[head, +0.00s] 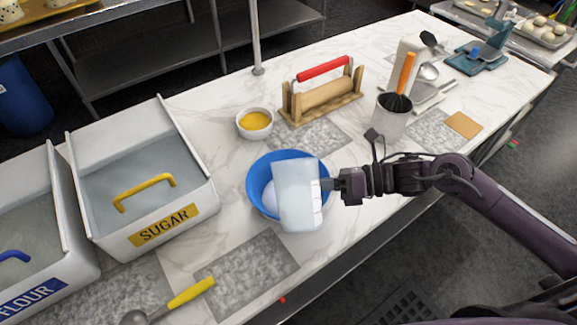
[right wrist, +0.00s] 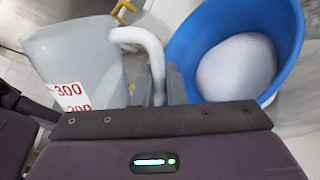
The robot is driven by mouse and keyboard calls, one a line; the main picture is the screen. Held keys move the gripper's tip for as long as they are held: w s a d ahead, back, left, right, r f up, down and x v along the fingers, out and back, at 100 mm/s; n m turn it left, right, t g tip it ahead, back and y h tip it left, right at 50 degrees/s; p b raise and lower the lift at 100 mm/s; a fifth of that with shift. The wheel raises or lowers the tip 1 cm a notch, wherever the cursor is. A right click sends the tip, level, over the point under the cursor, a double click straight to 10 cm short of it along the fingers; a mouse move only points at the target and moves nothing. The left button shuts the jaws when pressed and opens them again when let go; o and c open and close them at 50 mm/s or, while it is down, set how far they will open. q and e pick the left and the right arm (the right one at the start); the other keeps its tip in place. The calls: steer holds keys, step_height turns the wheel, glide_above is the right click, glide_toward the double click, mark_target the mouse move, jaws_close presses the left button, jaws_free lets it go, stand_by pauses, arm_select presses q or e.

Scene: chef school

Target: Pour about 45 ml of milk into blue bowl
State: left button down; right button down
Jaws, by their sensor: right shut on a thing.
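The blue bowl (head: 254,178) stands on the counter and holds a rounded white mound (head: 269,198); both bowl (right wrist: 284,28) and mound (right wrist: 237,66) show in the right wrist view. My right gripper (head: 327,186) is shut on the handle of a whitish translucent measuring jug (head: 297,195). The jug hides the bowl's right part in the head view. In the right wrist view the jug (right wrist: 85,52), with red 300 and 200 marks, is beside the bowl. I cannot tell the milk level in the jug. My left gripper is not in view.
A sugar bin (head: 140,205) and a flour bin (head: 35,265) stand at left. A small bowl of yellow contents (head: 255,123), a wooden rack with a red handle (head: 322,90) and a utensil holder (head: 388,120) stand behind. A yellow-handled scoop (head: 188,293) lies in front.

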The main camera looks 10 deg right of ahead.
steer(key=shift+s+f+m+g+p, duration=0.3)
steer(key=shift+f+m+p, duration=0.2)
steer(key=shift+p, duration=0.2)
steer(key=shift+r+p, duration=0.25)
steer(key=shift+p, duration=0.4)
steer(key=shift+s+a+m+g+p, duration=0.1)
steer(key=shift+s+m+g+p, duration=0.25)
steer(key=shift+m+p, duration=0.5)
steer(key=shift+s+r+p, duration=0.1)
steer(key=shift+s+p, duration=0.15)
steer(key=shift+p, duration=0.65)
steer(key=shift+s+r+m+g+p, duration=0.15)
steer(key=shift+m+g+p, duration=0.25)
steer(key=shift+p, duration=0.25)
steer(key=shift+f+b, duration=0.2)
steer(key=shift+b, duration=0.1)
steer(key=shift+w+f+m+b, duration=0.1)
steer(key=shift+w+m+b, duration=0.1)
steer(key=shift+m+b, duration=0.15)
